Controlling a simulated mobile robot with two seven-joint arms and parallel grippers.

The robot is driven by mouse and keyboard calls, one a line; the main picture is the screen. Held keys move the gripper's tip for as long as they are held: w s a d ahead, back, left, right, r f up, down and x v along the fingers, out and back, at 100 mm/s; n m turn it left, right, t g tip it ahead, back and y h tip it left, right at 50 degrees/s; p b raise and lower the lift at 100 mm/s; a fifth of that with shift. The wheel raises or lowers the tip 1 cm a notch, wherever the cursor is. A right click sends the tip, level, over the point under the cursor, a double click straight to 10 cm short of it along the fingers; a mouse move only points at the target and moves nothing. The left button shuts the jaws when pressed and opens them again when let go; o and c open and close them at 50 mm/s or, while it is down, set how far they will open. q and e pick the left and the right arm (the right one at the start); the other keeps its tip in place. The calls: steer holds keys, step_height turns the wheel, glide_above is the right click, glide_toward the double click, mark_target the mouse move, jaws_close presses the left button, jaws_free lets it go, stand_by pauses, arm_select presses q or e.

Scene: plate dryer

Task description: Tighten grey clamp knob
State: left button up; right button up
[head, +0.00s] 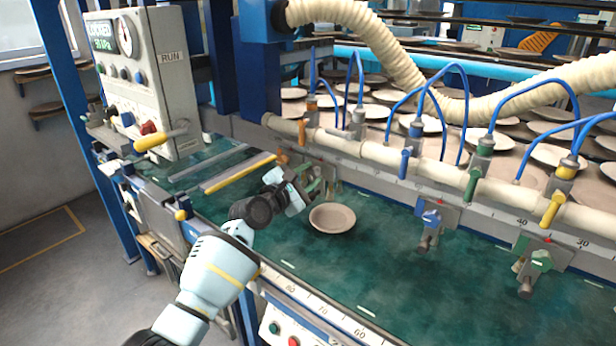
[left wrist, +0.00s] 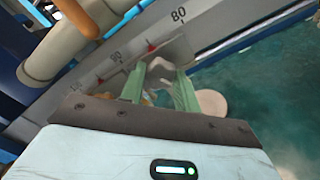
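The grey clamp knob (left wrist: 161,72) shows in the left wrist view, in front of a grey bracket plate on the scaled rail. The two light green fingers of my left gripper (left wrist: 160,90) stand apart, one on each side of the knob. I cannot tell whether they touch it. In the head view my left gripper (head: 306,190) is at the left clamp on the rail, above a small plate. It hides most of that clamp there. My right gripper is not in view.
A brown plate (head: 332,218) lies on the green belt just right of my left gripper. A blue-knobbed clamp (head: 430,220) and a green-knobbed clamp (head: 541,261) hang farther right. A cream pipe (head: 385,152) with valves runs above the rail. A control box (head: 150,75) stands at left.

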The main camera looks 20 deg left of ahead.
arm_select(q)
steer(key=shift+c, duration=0.9)
